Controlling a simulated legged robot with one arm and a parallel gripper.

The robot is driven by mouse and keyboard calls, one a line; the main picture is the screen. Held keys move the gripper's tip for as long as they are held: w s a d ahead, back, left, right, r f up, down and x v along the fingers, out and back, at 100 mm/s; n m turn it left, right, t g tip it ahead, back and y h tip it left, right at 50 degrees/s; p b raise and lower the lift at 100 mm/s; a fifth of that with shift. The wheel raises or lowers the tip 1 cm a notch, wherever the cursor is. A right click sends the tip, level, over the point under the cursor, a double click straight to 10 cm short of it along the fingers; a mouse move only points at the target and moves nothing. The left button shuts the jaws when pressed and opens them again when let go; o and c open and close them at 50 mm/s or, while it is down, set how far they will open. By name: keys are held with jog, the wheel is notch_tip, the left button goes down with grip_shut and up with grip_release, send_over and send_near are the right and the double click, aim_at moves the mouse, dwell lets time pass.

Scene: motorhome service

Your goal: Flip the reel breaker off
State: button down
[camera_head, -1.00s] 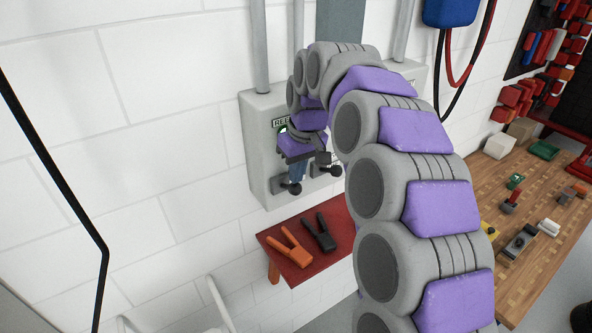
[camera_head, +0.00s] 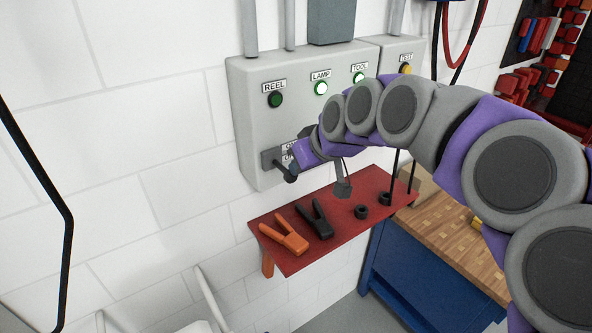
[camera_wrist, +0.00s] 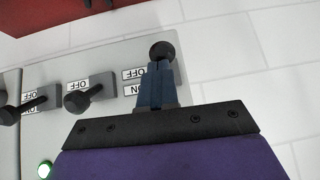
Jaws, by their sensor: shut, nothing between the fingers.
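The grey breaker panel (camera_head: 245,125) hangs on the white wall. Its REEL light (camera_head: 275,100) is dark green, while the LAMP light (camera_head: 321,88) and TOOL light (camera_head: 358,78) glow bright. The reel breaker lever (camera_head: 290,174) sits low, below the REEL label; in the wrist view its black knob (camera_wrist: 162,50) lies on the OFF label's side. My gripper (camera_wrist: 158,68) is shut and empty, its blue fingertips right at the knob; whether they touch it I cannot tell. In the head view my wrist hides part of the breaker's labels.
A red shelf (camera_head: 290,262) below holds an orange clamp (camera_head: 284,236), a black clamp (camera_head: 316,220) and black rings. A wooden-topped bench (camera_head: 440,235) stands to the right.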

notch_tip(320, 180, down, 6)
jog(key=t+y+b, duration=0.3)
jog(key=t+b, duration=0.2)
jog(key=b, duration=0.6)
jog(key=shift+s+d+y, duration=0.3)
jog(key=shift+r, duration=0.1)
